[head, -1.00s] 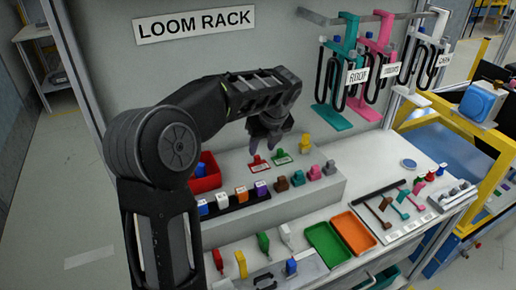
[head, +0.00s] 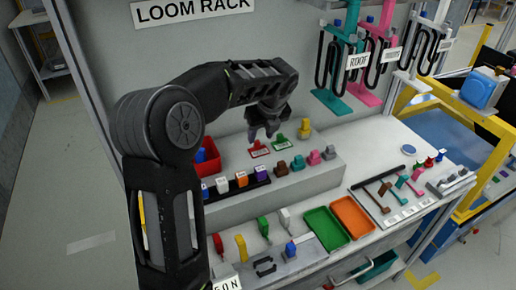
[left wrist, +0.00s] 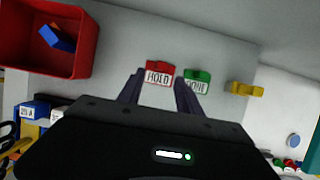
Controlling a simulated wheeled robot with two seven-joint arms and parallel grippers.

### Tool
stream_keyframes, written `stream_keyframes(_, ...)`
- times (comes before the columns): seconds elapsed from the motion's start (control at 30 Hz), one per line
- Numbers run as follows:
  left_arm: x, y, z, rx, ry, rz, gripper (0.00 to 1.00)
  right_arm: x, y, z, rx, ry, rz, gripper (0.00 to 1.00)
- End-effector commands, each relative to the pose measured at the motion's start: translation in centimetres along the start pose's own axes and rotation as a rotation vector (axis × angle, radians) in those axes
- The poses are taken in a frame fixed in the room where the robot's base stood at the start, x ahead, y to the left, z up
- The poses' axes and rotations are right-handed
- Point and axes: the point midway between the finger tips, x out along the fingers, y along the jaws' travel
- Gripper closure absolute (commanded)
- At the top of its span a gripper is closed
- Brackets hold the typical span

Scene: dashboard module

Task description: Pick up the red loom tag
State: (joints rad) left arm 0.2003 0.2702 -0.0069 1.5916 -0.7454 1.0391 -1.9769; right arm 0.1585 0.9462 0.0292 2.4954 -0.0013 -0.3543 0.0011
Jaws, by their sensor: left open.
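The red loom tag (head: 260,152) lies on the grey raised shelf beside a green tag (head: 281,145). In the left wrist view the red tag (left wrist: 159,70) has a white label reading HOLD, and the green tag (left wrist: 198,78) reads DONE. My left gripper (head: 263,137) is open, its fingers pointing down just above and behind the red tag. In the left wrist view the red tag shows between the tips of the two fingers (left wrist: 160,88), with nothing gripped. Whether the fingers touch it I cannot tell. My right gripper is not in view.
A red bin (head: 207,160) with a blue item stands left of the tags. Several coloured connectors (head: 240,180) line the shelf front, and a yellow piece (head: 304,128) stands to the right. Green (head: 325,228) and orange (head: 352,217) trays lie on the lower table.

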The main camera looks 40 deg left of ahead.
Motion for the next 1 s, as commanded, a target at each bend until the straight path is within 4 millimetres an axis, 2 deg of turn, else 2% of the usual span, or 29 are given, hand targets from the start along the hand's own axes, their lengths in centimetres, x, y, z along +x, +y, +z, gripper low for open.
stream_keyframes(0.4, 4.8, -0.1, -0.1, 0.001, 0.002, 0.002, 0.58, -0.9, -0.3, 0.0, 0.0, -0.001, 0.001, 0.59)
stream_keyframes(1.0, 5.1, -0.2, 0.0, 0.0, 0.0, 0.001, 0.58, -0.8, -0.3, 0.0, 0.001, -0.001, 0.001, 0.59)
